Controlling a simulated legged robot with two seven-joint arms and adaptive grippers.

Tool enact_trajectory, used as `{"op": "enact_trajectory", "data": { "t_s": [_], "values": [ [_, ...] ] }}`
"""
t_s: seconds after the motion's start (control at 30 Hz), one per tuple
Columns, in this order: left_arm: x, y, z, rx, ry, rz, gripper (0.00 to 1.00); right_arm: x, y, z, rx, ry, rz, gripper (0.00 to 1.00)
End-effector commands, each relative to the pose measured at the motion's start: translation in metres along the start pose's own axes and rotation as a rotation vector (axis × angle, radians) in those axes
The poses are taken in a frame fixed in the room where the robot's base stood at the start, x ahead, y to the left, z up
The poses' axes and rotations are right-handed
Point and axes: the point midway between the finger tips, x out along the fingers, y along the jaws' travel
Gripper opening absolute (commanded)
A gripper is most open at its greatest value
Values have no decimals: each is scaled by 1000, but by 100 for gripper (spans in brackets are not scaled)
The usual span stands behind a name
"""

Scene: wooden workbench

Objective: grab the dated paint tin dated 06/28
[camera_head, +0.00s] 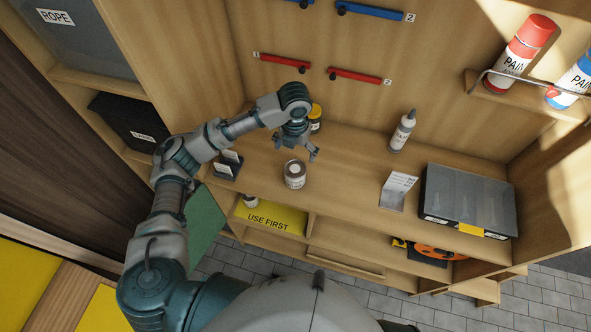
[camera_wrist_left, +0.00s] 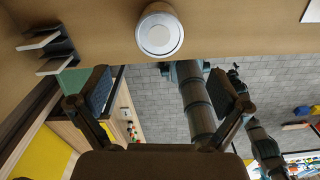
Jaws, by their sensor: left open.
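A small grey tin (camera_head: 295,175) with a pale label stands upright near the bench's front edge. The date on it is too small to read. Its round silver lid shows at the top of the left wrist view (camera_wrist_left: 159,33). A dark tin with a yellow lid (camera_head: 315,118) stands farther back, partly hidden by my left gripper. Another small tin (camera_head: 250,201) sits in the lower yellow bay marked USE FIRST. My left gripper (camera_head: 297,150) is open and empty, just behind and above the grey tin, apart from it.
A bottle (camera_head: 403,131) stands at the back. A folded card (camera_head: 397,190) and a clear-lidded case (camera_head: 468,198) are to the right. A dark holder with cards (camera_head: 228,165) stands left of the grey tin. The bench between tin and folded card is clear.

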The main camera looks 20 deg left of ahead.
Motion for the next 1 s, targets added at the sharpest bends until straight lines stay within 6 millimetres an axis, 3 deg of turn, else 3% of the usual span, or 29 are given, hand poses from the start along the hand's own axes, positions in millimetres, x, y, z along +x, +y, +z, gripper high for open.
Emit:
{"op": "enact_trajectory", "data": {
  "t_s": [0.1, 0.3, 0.57, 0.8, 1.0],
  "values": [
    [30, 1, 2, -3, 7, -1, 100, -4, 0, -2, 0, -2, 0, 100],
    [69, 1, 4, -4, 5, -2, 100, -8, 1, -4, -1, -3, -1, 100],
    [90, 1, 2, -5, 3, -1, 100, -13, 1, -5, -1, -3, -1, 100],
    [127, 3, 3, -5, 2, -2, 100, -21, 1, -5, 0, -3, -1, 100],
    [134, 3, 3, -3, 0, -1, 100, -21, 1, -5, 0, -3, -1, 100]
  ]
}}
